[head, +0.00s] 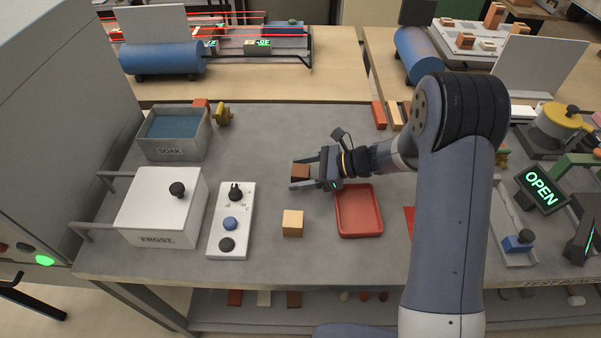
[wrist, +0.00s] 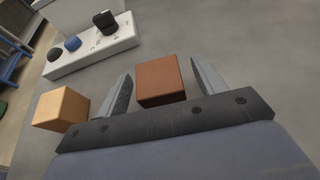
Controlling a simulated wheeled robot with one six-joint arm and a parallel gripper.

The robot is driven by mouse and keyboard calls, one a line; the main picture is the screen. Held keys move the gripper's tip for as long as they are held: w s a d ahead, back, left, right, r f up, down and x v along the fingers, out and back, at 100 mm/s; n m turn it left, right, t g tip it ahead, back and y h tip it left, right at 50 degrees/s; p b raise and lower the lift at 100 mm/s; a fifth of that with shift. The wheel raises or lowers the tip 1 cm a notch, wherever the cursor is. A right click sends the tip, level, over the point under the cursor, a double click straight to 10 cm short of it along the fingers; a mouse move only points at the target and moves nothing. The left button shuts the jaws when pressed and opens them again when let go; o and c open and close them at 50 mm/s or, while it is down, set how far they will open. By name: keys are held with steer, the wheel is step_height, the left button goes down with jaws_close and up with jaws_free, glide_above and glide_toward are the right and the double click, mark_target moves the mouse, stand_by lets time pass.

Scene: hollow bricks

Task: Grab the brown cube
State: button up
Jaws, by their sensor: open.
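The brown cube (head: 300,171) sits on the grey bench, between the two open fingers of my gripper (head: 305,171). In the wrist view the brown cube (wrist: 159,80) lies between the fingertips of my gripper (wrist: 163,82). A gap shows on the cube's right side; the left finger is closer to it, and I cannot tell if it touches. The cube's lower edge in that view is near the dark palm bar.
A tan cube (head: 292,223) stands nearer the front edge, also in the wrist view (wrist: 62,109). A red tray (head: 358,234) lies to its right. A white control box (head: 231,244), a FROST box (head: 160,212) and a SOAK basin (head: 155,153) stand left.

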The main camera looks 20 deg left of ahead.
steer(key=shift+a+f, duration=0.1)
steer(key=shift+a, duration=0.1)
steer(key=shift+c, duration=0.6)
steer(key=c, duration=1)
